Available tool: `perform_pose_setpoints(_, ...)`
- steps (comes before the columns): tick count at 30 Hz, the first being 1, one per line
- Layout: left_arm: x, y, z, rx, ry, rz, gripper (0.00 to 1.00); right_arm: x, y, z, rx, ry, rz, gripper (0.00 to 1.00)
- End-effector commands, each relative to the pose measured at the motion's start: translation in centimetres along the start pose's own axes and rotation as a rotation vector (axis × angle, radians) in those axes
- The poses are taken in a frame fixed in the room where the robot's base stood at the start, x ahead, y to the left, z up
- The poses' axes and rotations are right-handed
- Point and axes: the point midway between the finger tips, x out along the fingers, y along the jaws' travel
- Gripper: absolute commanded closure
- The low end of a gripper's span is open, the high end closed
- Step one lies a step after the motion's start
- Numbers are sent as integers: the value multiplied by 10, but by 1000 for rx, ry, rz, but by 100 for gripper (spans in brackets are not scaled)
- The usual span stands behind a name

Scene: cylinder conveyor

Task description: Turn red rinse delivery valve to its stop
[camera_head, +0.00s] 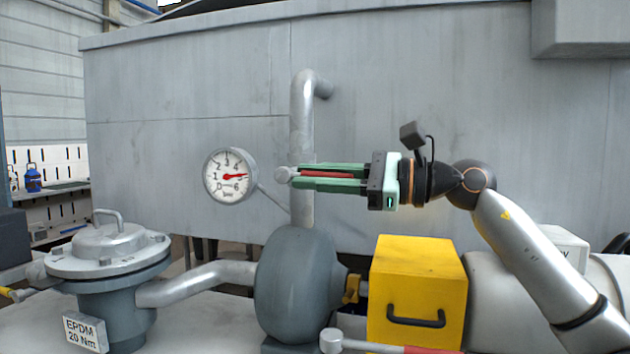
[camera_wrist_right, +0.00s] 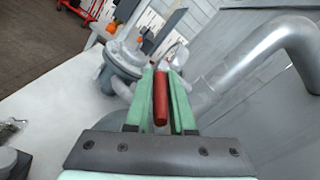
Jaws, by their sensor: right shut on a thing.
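My right gripper (camera_head: 294,177) reaches in from the right, in front of the vertical grey pipe. Its green fingers lie along both sides of a red valve handle (camera_head: 328,174) and are shut on it. In the right wrist view the red handle (camera_wrist_right: 160,98) sits between the green fingers (camera_wrist_right: 163,80). My left gripper is not in view.
A pressure gauge (camera_head: 230,176) stands just left of the fingertips. Below are a grey pump housing (camera_head: 295,285), a yellow box (camera_head: 418,275) and a lidded filter vessel (camera_head: 108,250). Another red-gripped lever (camera_head: 420,350) shows at the bottom edge. A large grey tank wall (camera_head: 190,90) stands behind.

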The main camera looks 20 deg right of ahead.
Motion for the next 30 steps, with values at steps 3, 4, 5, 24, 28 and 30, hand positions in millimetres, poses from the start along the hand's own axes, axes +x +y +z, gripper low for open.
perform_pose_setpoints(3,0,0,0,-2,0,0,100,0,0,1,2,-7,-4,100)
perform_pose_setpoints(4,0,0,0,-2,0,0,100,0,0,1,2,-7,-4,100)
perform_pose_setpoints(5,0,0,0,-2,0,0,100,0,0,1,2,-7,-4,100)
perform_pose_setpoints(24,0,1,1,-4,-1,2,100,0,0,0,2,-3,-1,49)
perform_pose_setpoints(28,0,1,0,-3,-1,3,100,-2,0,0,2,-2,-1,49)
perform_pose_setpoints(30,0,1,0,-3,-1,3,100,-7,0,0,2,-2,-2,49)
